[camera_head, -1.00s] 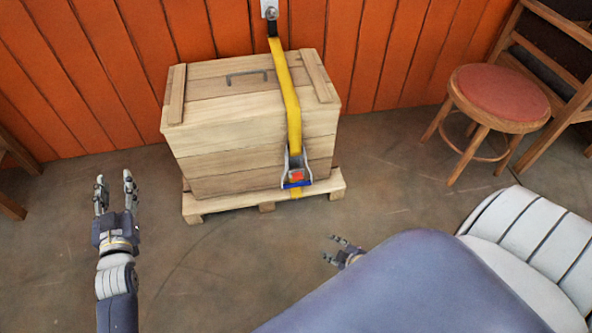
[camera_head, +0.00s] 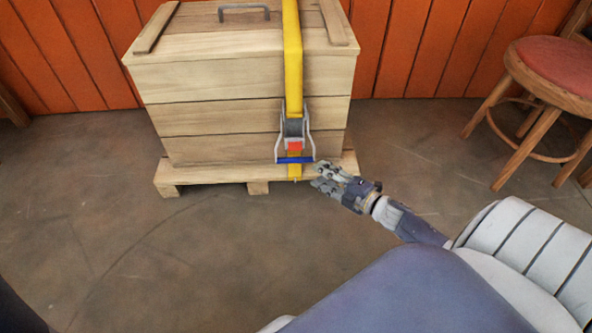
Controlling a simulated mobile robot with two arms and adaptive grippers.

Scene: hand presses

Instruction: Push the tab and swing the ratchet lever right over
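The ratchet (camera_head: 293,130) sits on the front face of the wooden crate, threaded on a yellow strap (camera_head: 292,60). It has a grey metal frame, a red tab (camera_head: 295,146) in its middle and a blue-ended lever (camera_head: 294,160) at its lower end, hanging down near the pallet. My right gripper (camera_head: 322,176) is just right of and below the blue lever end, its fingers pointing left toward it. Its fingers look spread, with nothing seen between them. Whether a finger touches the lever I cannot tell. My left gripper is not in view.
The crate (camera_head: 200,110) stands on a low pallet (camera_head: 205,173) against an orange plank wall (camera_head: 405,50). A metal handle (camera_head: 244,11) is on its lid. A stool with a red seat (camera_head: 555,68) stands at the right. The floor in front is clear.

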